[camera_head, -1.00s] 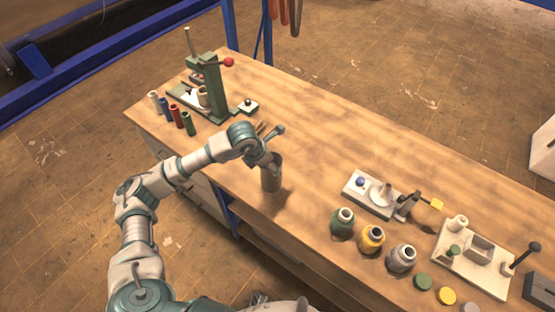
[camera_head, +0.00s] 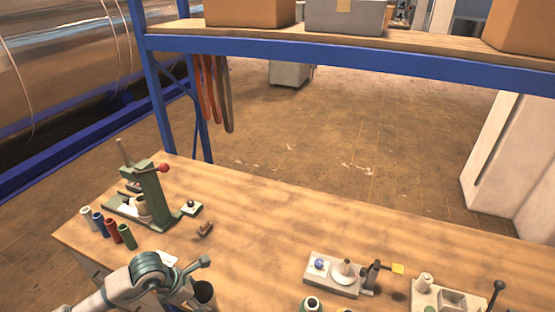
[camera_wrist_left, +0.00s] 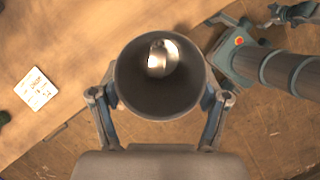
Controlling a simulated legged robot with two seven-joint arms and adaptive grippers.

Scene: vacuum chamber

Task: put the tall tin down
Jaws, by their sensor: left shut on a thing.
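The tall tin (camera_head: 205,293) is a dark grey, open-topped cylinder at the bottom edge of the head view, its lower part cut off. In the left wrist view I look into its mouth, and the tin (camera_wrist_left: 130,85) shows a bright patch deep inside. My left gripper (camera_wrist_left: 160,98) is shut on it, one finger on each side. I cannot tell whether its base touches the wooden table (camera_head: 270,235). A jointed part that looks like my right gripper (camera_wrist_left: 288,14) shows small at the upper right of the wrist view; its opening is unclear.
A green press (camera_head: 152,195) stands at the left behind several coloured spools (camera_head: 112,230). A small brown piece (camera_head: 205,229) and a white card (camera_wrist_left: 35,89) lie near the tin. A fixture (camera_head: 335,274) stands right. The table between is clear.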

